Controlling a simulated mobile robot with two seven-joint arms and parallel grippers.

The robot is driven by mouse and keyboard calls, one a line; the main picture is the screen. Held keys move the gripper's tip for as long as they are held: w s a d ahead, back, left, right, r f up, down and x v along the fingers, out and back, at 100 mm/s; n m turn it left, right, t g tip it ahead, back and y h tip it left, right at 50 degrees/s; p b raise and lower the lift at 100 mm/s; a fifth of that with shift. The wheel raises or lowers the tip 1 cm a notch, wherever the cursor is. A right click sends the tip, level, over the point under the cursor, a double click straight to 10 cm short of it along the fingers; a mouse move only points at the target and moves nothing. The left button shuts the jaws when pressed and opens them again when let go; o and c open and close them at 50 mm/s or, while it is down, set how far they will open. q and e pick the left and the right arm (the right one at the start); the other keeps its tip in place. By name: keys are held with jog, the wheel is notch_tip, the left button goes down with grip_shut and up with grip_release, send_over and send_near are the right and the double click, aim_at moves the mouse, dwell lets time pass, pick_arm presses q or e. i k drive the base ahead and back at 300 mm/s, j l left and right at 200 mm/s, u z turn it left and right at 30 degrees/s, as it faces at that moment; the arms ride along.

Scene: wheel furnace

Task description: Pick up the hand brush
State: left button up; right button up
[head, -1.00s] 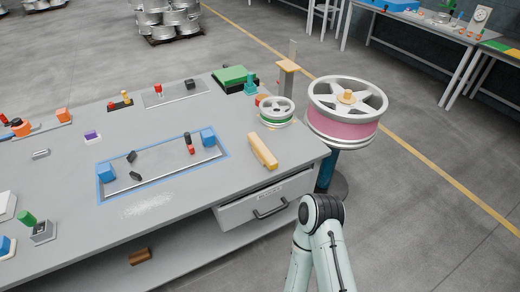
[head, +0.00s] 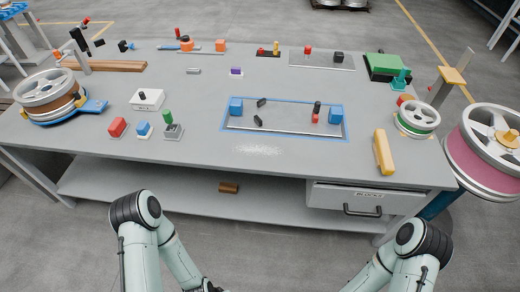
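A long yellow, brush-sized bar (head: 383,152) lies on the bench top near its right front corner. A small brown object (head: 228,187) lies on the lower shelf under the bench. I cannot tell for sure which of these is the hand brush; no bristles show clearly. My two arms are folded low at the bottom of the head view, in front of the bench. Both grippers are below the picture edge, and only a dark bit of my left wrist area shows at the bottom.
The grey bench (head: 300,168) holds a blue-edged tray (head: 285,131), a wheel with a green band (head: 416,118) and several small blocks. A drawer (head: 366,198) is shut below. A large pink-banded wheel (head: 485,150) stands at right, another wheel (head: 46,92) at left. White dust (head: 258,150) lies front-centre.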

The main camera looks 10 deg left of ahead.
aim_at(382, 157)
jog(key=i+l+u, duration=0.1)
jog(key=l+u, duration=0.2)
jog(key=l, duration=0.4)
jog(key=l+u, duration=0.3)
jog(key=l, duration=0.4)
jog(key=i, duration=0.05)
